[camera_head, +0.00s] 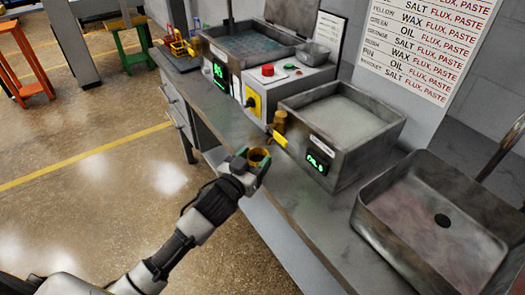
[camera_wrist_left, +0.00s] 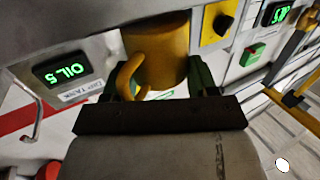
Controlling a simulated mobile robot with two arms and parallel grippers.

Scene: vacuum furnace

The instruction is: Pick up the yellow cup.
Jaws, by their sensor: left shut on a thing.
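The yellow cup (camera_head: 258,156) is between the fingers of my left gripper (camera_head: 254,160) in the head view, near the front edge of the workbench. The left wrist view shows the cup (camera_wrist_left: 160,45) close up, with its curved handle on the left side. The left gripper (camera_wrist_left: 160,85) is shut on it, a green-tinted finger on each side. I cannot tell whether the cup's base touches the bench. My right gripper is not in view.
Two metal tanks with green displays stand on the bench (camera_head: 215,118), the nearer tank (camera_head: 335,178) right of the cup. A brown cylinder (camera_head: 280,121) stands beside it. A sink (camera_head: 405,245) is at the lower right. Open floor (camera_head: 110,190) lies left.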

